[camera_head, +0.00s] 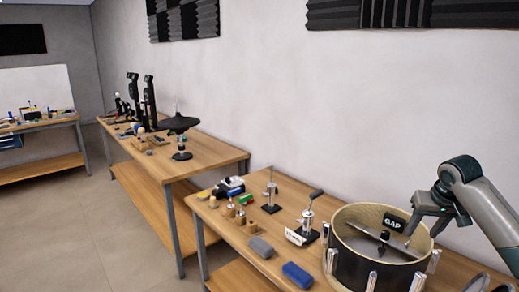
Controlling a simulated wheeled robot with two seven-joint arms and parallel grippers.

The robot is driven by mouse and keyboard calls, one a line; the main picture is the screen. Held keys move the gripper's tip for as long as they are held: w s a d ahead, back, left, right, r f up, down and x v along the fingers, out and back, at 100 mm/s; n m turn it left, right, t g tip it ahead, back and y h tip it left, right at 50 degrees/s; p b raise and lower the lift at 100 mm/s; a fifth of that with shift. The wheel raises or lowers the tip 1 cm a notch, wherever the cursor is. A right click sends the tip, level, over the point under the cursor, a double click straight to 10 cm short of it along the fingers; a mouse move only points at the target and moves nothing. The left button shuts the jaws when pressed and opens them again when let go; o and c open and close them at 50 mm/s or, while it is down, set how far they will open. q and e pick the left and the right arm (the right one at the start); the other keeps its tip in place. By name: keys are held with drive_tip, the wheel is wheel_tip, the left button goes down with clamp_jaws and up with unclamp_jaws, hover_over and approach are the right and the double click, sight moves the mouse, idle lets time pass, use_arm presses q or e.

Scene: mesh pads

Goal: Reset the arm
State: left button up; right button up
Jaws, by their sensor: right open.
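My right arm comes in from the right edge. My right gripper (425,224) points down over the right part of a round drum (350,270) with a pale wooden rim and metal lugs. Its fingers are apart, and I see nothing held between them. I cannot tell whether the fingertips touch the drum. A dark bar (384,238) lies across the inside of the drum. My left gripper is not in view.
The near wooden table (232,233) also holds a blue block (297,275), a grey block (261,247), a metal stand (307,218) and small wooden pieces (240,217). A second table (205,148) with a black cymbal-like disc (179,123) stands behind. Open floor (75,245) lies left.

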drive_tip(key=s+a+f+n+y, duration=0.1)
drive_tip(key=s+a+f+n, duration=0.1)
drive_tip(key=s+a+f, duration=0.6)
drive_tip(key=s+a+f+n, duration=0.1)
drive_tip(key=s+a+f, duration=0.35)
drive_tip(key=f, duration=0.55)
drive_tip(key=s+a+f+n+y, duration=0.1)
drive_tip(key=s+a+f+n, duration=0.1)
drive_tip(key=s+a+f, duration=0.8)
drive_tip(key=s+f, duration=0.1)
drive_tip(key=s, duration=1.1)
drive_tip(key=s+a+f, duration=0.2)
drive_tip(key=s+f, duration=0.1)
drive_tip(key=s, duration=1)
wheel_tip(320, 180, down, 29)
drive_tip(key=g+b, duration=0.2)
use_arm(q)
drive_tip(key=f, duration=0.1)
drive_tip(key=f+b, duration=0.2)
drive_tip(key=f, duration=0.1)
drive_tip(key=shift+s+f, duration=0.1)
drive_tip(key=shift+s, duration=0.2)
use_arm(e)
drive_tip(key=s+d+f+g+h, duration=0.1)
drive_tip(key=s+d+f, duration=0.2)
drive_tip(key=s+f, duration=1.6)
drive_tip(key=shift+f, duration=0.8)
